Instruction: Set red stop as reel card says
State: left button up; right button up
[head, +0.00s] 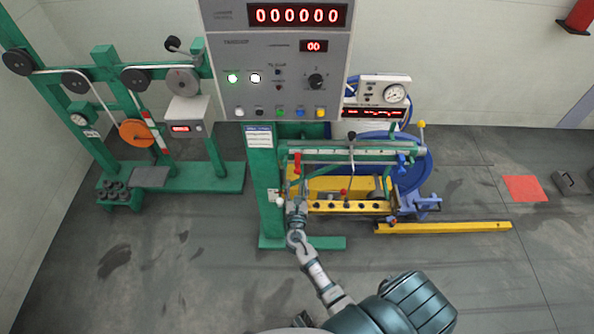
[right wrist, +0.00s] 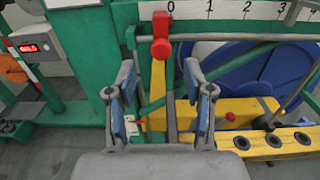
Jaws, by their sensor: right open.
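The red stop (right wrist: 161,36) sits on the scaled rail (right wrist: 225,10) just left of the 0 mark in the right wrist view. In the head view the red stop (head: 297,164) is at the rail's left end. My right gripper (right wrist: 163,88) is open and empty, its two fingers below and to either side of the stop, apart from it. In the head view my right gripper (head: 296,196) is just below the stop. A white card with a blue header (head: 259,136) is on the green post; its text is too small to read. My left gripper is out of view.
A blue stop (head: 402,162) is at the rail's right end. A yellow bar with holes (right wrist: 270,143) and a red knob (right wrist: 230,116) lie right of my right gripper. The control panel (head: 275,75) stands above.

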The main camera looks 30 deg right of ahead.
aim_at(298, 173)
jog(key=x, duration=0.6)
jog(key=shift+d+f, duration=0.1)
jog(key=shift+d, duration=0.05)
jog(key=shift+w+d, duration=0.1)
jog(key=shift+w, duration=0.3)
grip_shut()
